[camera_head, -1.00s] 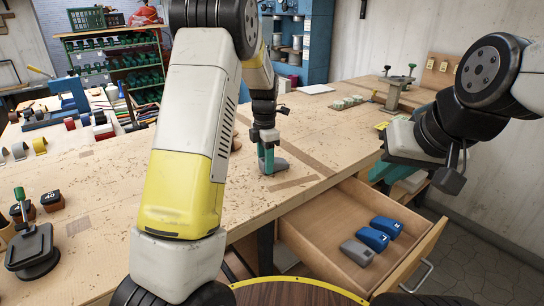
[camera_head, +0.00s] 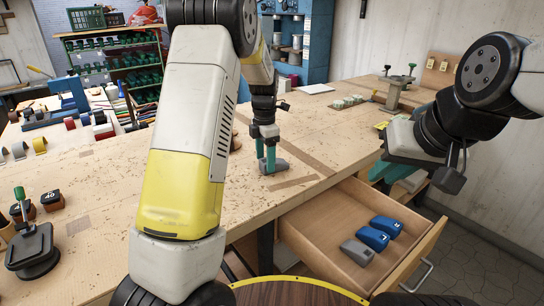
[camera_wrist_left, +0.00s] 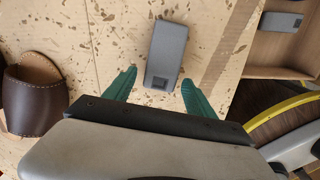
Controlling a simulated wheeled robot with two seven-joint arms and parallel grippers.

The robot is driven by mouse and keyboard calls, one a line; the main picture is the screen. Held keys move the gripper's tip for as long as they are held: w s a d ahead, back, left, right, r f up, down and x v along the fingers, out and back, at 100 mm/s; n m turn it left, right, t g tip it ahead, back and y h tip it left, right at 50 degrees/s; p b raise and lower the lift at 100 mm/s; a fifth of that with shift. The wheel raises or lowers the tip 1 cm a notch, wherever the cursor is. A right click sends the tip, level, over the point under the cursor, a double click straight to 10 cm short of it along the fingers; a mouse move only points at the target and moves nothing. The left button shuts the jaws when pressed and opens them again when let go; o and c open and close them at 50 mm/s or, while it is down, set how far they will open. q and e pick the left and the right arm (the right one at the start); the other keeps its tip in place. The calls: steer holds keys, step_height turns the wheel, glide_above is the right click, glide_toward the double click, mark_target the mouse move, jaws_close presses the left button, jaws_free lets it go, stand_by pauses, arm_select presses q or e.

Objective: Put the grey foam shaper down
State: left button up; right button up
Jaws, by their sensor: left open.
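The grey foam shaper (camera_head: 278,165) lies flat on the wooden workbench (camera_head: 322,147), behind the open drawer. In the left wrist view, the shaper (camera_wrist_left: 167,48) lies on the bare, speckled bench top. My left gripper (camera_head: 266,157) is open just over it. In the left wrist view, its teal fingertips (camera_wrist_left: 158,82) stand apart, one to each side of the shaper's near end, with gaps visible. My right gripper (camera_head: 384,173) hangs at the right, above the bench's front edge; its fingers are partly hidden.
The open drawer (camera_head: 310,225) holds another grey block (camera_head: 357,251) and two blue blocks (camera_head: 378,233). A brown sandal (camera_wrist_left: 33,92) lies left of my left gripper in the wrist view. A dark stand (camera_head: 33,250) is at the left front.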

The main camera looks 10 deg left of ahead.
arm_select(q)
steer(key=s+a+r+m+t+h, duration=0.1)
steer(key=s+r+m, duration=0.2)
steer(key=r, duration=0.5)
steer(key=s+a+r+m, duration=0.1)
steer(key=s+r+m, duration=0.15)
steer(key=r, duration=0.45)
steer(key=s+r+m+t+h, duration=0.1)
steer(key=s+m+t, duration=0.4)
steer(key=s+m, duration=1.4)
steer(key=s+r, duration=0.1)
steer(key=s, duration=0.3)
steer(key=shift+s+d+m, duration=0.15)
steer(key=shift+s+m, duration=0.1)
steer(key=shift+m, duration=0.1)
